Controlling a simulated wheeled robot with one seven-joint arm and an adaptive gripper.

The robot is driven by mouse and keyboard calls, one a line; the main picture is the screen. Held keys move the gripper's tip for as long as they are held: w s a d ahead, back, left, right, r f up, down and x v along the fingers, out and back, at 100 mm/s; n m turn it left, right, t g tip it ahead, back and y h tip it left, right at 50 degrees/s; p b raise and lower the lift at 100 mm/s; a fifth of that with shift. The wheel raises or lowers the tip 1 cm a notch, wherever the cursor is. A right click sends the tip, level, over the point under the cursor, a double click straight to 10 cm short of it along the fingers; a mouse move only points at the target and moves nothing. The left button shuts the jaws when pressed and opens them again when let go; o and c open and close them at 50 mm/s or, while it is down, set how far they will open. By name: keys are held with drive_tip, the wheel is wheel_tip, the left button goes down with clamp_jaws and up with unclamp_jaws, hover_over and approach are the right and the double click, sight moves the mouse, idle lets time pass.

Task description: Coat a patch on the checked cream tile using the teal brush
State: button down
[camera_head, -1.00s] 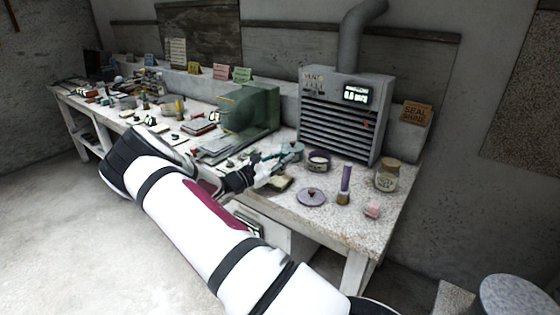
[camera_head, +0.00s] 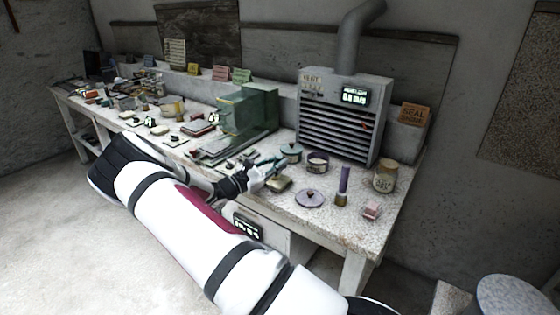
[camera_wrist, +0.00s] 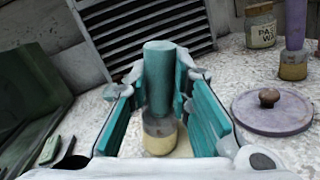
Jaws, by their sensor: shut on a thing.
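The teal brush (camera_wrist: 159,75) stands roughly upright between the teal-padded fingers of my gripper (camera_wrist: 160,88) in the wrist view. My gripper is shut on its handle. The grey band of the brush shows below the handle, with a cream patch around its foot; I cannot tell bristles from tile there. In the head view my gripper (camera_head: 272,170) is over the front of the bench. A small cream tile (camera_head: 281,184) lies just below and right of it. Its check pattern is too small to make out.
A teal pot (camera_head: 290,151) and an open purple pot (camera_head: 317,161) stand behind my gripper. A purple lid (camera_head: 310,198), purple brush (camera_head: 343,185), pink block (camera_head: 371,210) and jar (camera_head: 386,176) are to the right. A vented grey unit (camera_head: 340,115) and green machine (camera_head: 248,115) stand behind.

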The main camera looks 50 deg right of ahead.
drive_tip(key=shift+s+a, duration=0.1)
drive_tip(key=shift+a, duration=0.25)
drive_tip(key=shift+d, duration=0.1)
drive_tip(key=shift+w+d+b, duration=0.15)
drive_tip(key=shift+d+b, duration=0.05)
drive_tip(key=shift+d, duration=0.7)
drive_tip(key=shift+w+d+b, duration=0.15)
drive_tip(key=shift+d+b, duration=0.05)
drive_tip(key=shift+d, duration=0.65)
drive_tip(key=shift+s+a+r+p, duration=0.15)
drive_tip(key=shift+a+r+p, duration=0.45)
drive_tip(key=shift+a+r, duration=0.25)
drive_tip(key=shift+f, duration=0.1)
